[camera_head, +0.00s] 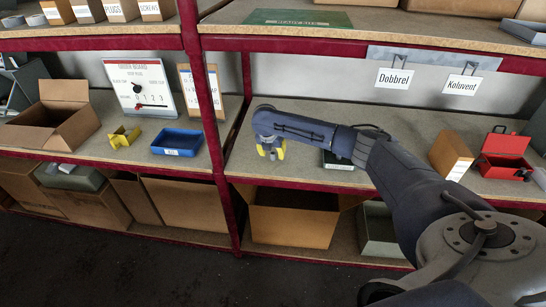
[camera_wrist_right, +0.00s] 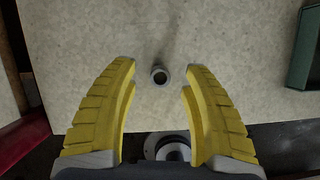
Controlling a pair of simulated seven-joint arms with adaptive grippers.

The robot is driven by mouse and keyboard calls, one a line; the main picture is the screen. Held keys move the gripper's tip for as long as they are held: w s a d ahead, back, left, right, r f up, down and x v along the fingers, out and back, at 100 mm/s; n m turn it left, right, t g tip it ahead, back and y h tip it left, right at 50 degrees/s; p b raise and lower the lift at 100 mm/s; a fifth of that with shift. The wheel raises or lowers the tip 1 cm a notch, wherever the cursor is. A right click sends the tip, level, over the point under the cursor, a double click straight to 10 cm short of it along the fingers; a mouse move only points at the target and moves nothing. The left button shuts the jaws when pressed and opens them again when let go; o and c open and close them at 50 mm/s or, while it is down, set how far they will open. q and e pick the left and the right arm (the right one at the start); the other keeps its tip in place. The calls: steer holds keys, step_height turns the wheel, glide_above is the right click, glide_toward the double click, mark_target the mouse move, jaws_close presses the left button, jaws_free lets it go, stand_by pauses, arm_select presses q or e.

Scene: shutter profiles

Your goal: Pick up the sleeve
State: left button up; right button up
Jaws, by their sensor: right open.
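A small grey round sleeve (camera_wrist_right: 159,75) with a dark hole stands on the pale shelf board in the right wrist view. It sits between the tips of my right gripper, with a gap on each side. My right gripper (camera_wrist_right: 160,78) has yellow ribbed fingers spread open and is empty. In the head view my right gripper (camera_head: 270,152) points down over the middle shelf, right of the red upright. The sleeve cannot be made out clearly there, as the gripper and arm cover that spot. My left gripper is not in view.
A dark box (camera_head: 338,161) lies just right of the gripper, partly behind my arm. Farther right are a cardboard box (camera_head: 451,155) and an open red toolbox (camera_head: 505,155).

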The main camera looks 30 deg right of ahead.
steer(key=shift+w+d+f, duration=0.15)
steer(key=shift+d+f, duration=0.05)
steer(key=shift+f, duration=0.45)
steer(key=shift+c, duration=0.5)
jaws_close()
